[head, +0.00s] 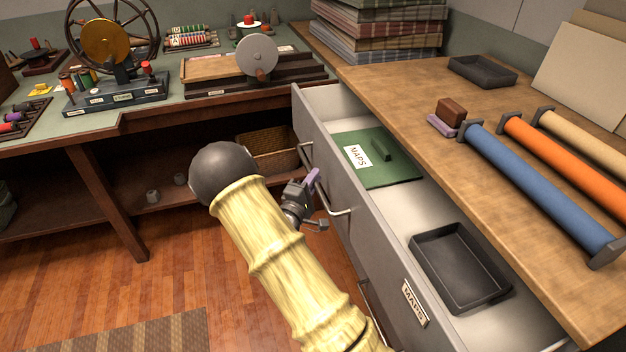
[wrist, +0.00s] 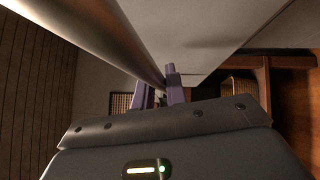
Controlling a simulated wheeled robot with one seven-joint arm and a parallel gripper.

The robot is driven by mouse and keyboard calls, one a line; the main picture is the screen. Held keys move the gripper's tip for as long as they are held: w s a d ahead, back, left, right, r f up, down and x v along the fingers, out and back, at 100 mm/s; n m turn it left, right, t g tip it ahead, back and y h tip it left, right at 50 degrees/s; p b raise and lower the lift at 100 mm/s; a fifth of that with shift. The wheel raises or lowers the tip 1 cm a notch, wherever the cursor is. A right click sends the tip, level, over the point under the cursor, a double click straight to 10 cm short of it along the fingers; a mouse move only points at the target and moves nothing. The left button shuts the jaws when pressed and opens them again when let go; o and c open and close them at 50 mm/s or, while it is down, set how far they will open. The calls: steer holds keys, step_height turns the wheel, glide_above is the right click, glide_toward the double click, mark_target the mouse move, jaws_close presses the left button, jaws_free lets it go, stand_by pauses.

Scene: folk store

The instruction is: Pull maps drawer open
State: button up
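The maps drawer (head: 395,258) is pulled well out from under the wooden counter, its inside showing. A "MAPS" label (head: 414,303) is on its grey front. Its metal bar handle (head: 341,211) runs along the front, partly hidden behind my gripper (head: 314,200). In the wrist view the handle (wrist: 110,32) runs in between the purple fingertips of my gripper (wrist: 160,90), which look shut on it. Inside the drawer lie a green folder (head: 400,171) marked "MAPS" and a dark empty tray (head: 460,268).
The wooden counter (head: 400,85) above holds fabric rolls (head: 535,185), a brown block (head: 451,112) and a small tray (head: 482,71). A workbench (head: 140,110) with a wheel and tools stands at left. The wooden floor (head: 90,265) at left is clear.

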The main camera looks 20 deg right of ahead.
steer(key=o, duration=0.4)
steer(key=shift+o, duration=0.2)
steer(key=p+v, duration=0.1)
steer(key=v, duration=1.6)
steer(key=shift+s+a, duration=0.15)
steer(key=shift+a, duration=0.05)
